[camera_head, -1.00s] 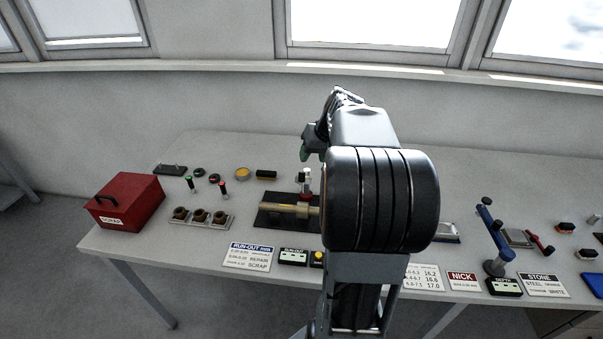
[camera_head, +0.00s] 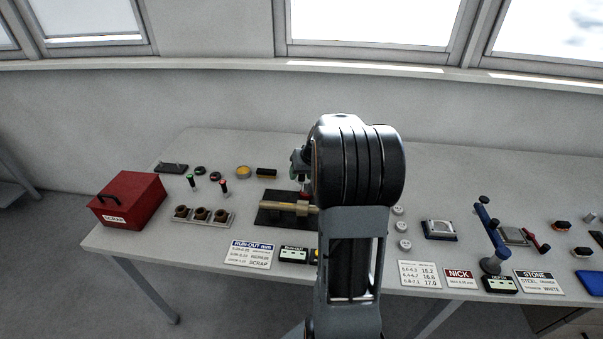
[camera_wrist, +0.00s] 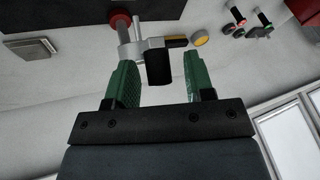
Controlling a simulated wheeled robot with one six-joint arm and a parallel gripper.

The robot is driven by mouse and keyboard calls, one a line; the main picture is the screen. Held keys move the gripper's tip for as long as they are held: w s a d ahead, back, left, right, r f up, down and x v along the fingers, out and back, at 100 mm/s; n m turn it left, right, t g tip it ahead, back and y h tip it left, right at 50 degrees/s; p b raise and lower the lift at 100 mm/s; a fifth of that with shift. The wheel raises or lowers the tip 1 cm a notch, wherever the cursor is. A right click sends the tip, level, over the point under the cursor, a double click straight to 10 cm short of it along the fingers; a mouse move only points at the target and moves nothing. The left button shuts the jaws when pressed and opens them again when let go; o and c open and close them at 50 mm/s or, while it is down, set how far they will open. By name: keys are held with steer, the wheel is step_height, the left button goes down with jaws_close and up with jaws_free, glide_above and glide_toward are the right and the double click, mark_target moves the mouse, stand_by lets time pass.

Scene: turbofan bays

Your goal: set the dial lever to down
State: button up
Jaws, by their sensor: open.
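My gripper (camera_wrist: 158,58) shows in the wrist view with its two green fingers apart. A black block (camera_wrist: 158,68) appears between the fingers, with a gap on both sides; I cannot tell its depth. It seems joined to a grey cross-piece and post (camera_wrist: 133,48) with a red collar (camera_wrist: 121,22), which I take to be the dial stand and its lever. In the head view my arm hides most of this stand. The brass shaft (camera_head: 290,207) on its dark plate (camera_head: 268,217) shows left of my arm. The lever's setting is unclear.
A black and yellow block (camera_head: 266,173) and a yellow dish (camera_head: 243,172) lie behind the plate. Green- and red-topped pegs (camera_head: 223,187) stand left, with a red scrap box (camera_head: 127,200) farther left. A blue stand (camera_head: 488,235) is at right.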

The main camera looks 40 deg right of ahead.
steer(key=shift+c, duration=0.3)
jaws_close()
steer(key=shift+f, duration=0.1)
